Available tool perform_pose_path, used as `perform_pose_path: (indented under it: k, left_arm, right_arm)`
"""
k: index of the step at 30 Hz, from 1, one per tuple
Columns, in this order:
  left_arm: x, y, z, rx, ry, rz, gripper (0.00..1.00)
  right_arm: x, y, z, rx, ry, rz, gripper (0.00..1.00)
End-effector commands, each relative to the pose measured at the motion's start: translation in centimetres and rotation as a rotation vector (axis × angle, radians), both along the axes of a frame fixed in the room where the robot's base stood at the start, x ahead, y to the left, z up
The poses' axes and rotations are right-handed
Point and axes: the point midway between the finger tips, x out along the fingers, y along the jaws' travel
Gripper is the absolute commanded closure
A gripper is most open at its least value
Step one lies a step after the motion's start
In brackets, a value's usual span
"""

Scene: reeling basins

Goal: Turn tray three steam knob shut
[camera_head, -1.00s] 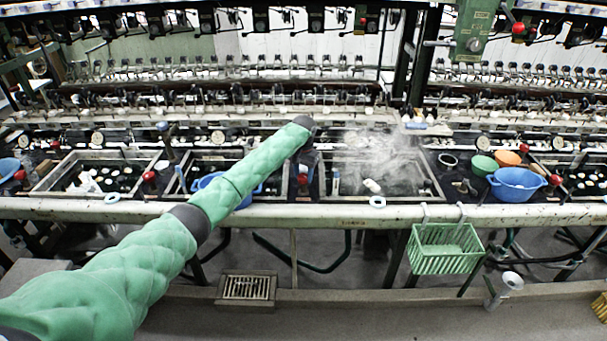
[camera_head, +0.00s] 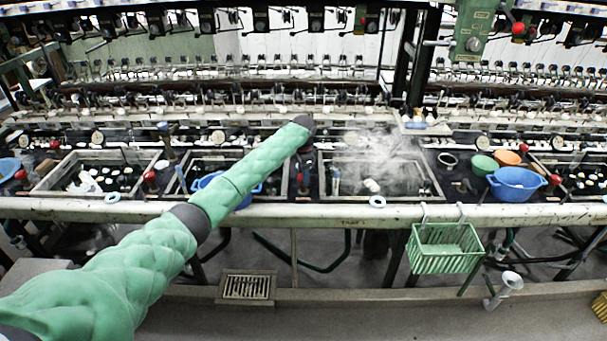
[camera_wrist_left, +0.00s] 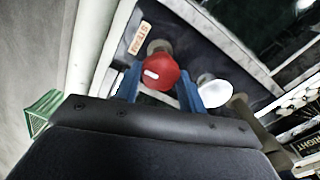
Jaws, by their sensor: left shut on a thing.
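The red steam knob (camera_wrist_left: 160,72) shows in the left wrist view between the two blue fingers of my left gripper (camera_wrist_left: 160,88), which is shut on it. A small tan label (camera_wrist_left: 140,38) sits beside the knob. In the head view my left arm reaches over to the post just left of the steaming tray, and the gripper (camera_head: 303,172) points down at the knob, which it partly hides. Tray three (camera_head: 432,183) holds dark water, with white steam (camera_head: 375,150) above it and a pale lump floating. My right gripper is not in view.
A white knob (camera_wrist_left: 213,90) stands close beside the gripper in the wrist view. A blue basin (camera_head: 516,184) and a green basket (camera_head: 445,250) are to the right. A long pale rail (camera_head: 300,214) runs along the front. Another blue bowl is partly behind my arm.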

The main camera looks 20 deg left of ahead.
Motion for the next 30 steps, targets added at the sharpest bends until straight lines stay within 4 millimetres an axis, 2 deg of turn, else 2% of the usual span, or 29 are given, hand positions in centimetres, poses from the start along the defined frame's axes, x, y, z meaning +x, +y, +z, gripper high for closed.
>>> perform_pose_path:
  k: [9,22,23,25,30]
  left_arm:
    - [0.09,0.04,0.15,-0.001,-0.003,-0.081,0.82]
    - [0.1,0.06,0.18,0.0,-0.004,-0.088,0.82]
    - [0.1,0.06,0.18,0.0,-0.004,-0.088,0.54]
    - [0.09,0.05,0.17,0.0,-0.002,-0.087,0.4]
    - [0.05,0.03,0.1,0.0,-0.001,-0.087,0.38]
  right_arm:
    - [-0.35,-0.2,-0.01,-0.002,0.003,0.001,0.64]
    - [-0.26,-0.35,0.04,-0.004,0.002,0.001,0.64]
    - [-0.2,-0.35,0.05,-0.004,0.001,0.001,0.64]
    - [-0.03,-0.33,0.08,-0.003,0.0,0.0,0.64]
    - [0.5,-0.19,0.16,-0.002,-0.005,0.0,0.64]
